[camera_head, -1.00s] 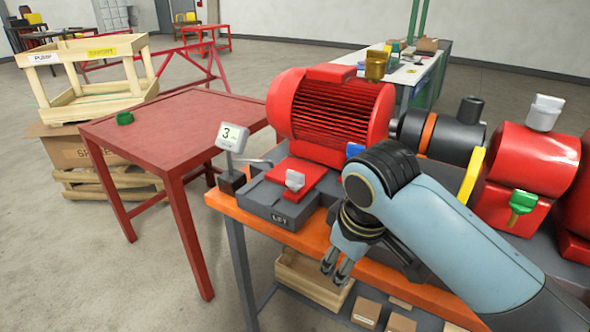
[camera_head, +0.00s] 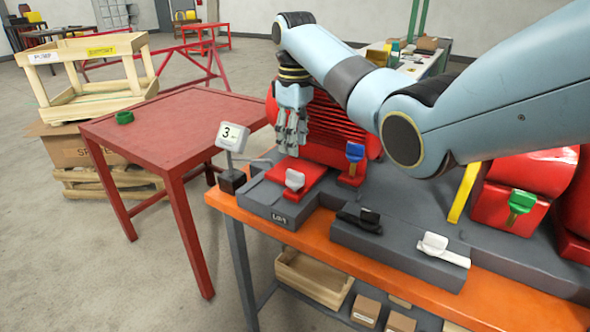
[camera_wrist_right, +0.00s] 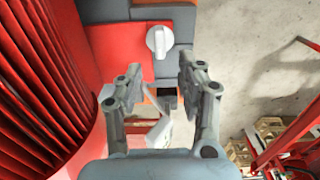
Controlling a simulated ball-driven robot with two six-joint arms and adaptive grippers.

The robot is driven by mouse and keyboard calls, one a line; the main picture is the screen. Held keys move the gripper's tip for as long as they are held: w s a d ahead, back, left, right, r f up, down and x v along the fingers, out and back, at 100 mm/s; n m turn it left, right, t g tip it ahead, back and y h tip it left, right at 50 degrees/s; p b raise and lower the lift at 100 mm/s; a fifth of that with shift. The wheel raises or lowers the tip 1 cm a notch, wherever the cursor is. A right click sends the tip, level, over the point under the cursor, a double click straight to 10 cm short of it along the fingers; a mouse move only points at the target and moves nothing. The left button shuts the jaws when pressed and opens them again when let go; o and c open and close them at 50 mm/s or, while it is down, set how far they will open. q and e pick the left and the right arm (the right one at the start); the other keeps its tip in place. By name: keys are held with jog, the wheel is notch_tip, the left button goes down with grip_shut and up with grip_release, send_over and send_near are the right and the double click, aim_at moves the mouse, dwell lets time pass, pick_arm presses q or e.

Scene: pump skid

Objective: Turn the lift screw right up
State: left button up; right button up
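A pale grey knob (camera_head: 294,180) stands on a red plate at the left end of the grey base, above a label reading LIFT (camera_head: 279,217); I take it for the lift screw. My right gripper (camera_head: 291,150) hangs fingers down just above and behind the knob, in front of the red motor. In the right wrist view its fingers (camera_wrist_right: 160,72) are apart with nothing between them, and the knob (camera_wrist_right: 159,41) shows beyond the tips, not touched. A small display (camera_head: 232,137) left of the base reads 3. My left gripper is not in view.
The ribbed red motor (camera_head: 342,127) is close beside my right gripper. A blue-handled part (camera_head: 354,152), a black handle (camera_head: 370,216) and a white handle (camera_head: 435,243) stand to the right. A red table (camera_head: 180,122) at left is mostly bare.

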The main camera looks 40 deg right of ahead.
aim_at(295, 172)
notch_tip(295, 172, down, 8)
jog(key=shift+f, duration=0.15)
jog(key=shift+c, duration=0.4)
grip_shut()
